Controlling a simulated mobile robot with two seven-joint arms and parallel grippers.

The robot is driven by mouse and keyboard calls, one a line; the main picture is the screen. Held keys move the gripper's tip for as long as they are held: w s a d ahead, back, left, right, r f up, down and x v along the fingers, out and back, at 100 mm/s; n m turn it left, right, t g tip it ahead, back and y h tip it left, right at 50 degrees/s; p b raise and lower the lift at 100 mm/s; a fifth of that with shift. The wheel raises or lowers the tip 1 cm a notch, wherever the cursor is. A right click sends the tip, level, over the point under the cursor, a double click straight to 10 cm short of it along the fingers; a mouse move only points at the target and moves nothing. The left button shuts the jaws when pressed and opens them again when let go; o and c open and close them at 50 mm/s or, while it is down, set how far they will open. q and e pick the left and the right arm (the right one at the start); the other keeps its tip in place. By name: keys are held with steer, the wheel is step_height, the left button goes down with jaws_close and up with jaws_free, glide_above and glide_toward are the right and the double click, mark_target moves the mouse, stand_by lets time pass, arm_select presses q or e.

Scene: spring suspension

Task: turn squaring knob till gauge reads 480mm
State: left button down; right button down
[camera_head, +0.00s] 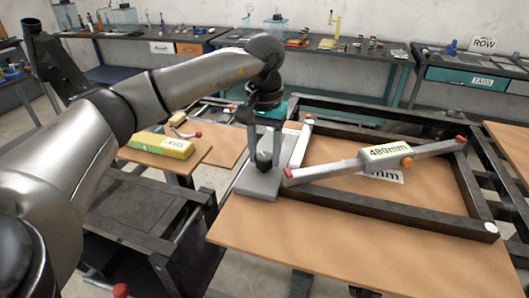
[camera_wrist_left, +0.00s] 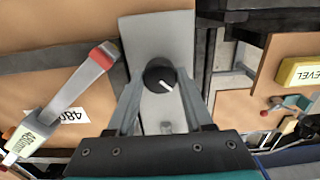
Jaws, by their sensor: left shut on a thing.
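The squaring knob is a round black knob with a white pointer line, best seen in the left wrist view (camera_wrist_left: 160,76). It sits on a light grey plate (camera_head: 253,184) at the left side of a dark frame (camera_head: 390,205). My left gripper (camera_head: 264,150) is shut on the knob from above, one finger on each side. The gauge is a grey diagonal bar (camera_head: 335,170) with red ends, lying across the frame; its yellow-green label (camera_head: 390,151) reads 480mm. A white card partly hidden under the bar shows "mm". My right gripper is not in view.
The frame rests on a wooden table (camera_head: 350,245) with a clear front part. A yellow box (camera_head: 161,145) lies on a smaller bench at left. Workbenches (camera_head: 330,50) with tools line the back wall.

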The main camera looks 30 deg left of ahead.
arm_select(q)
steer(key=shift+c, duration=1.4)
jaws_free()
step_height(320, 180, up, 10)
steer(key=r, duration=0.1)
step_height(320, 180, up, 4)
steer(key=p, duration=0.2)
glide_above(265, 156)
steer(key=shift+r, duration=0.15)
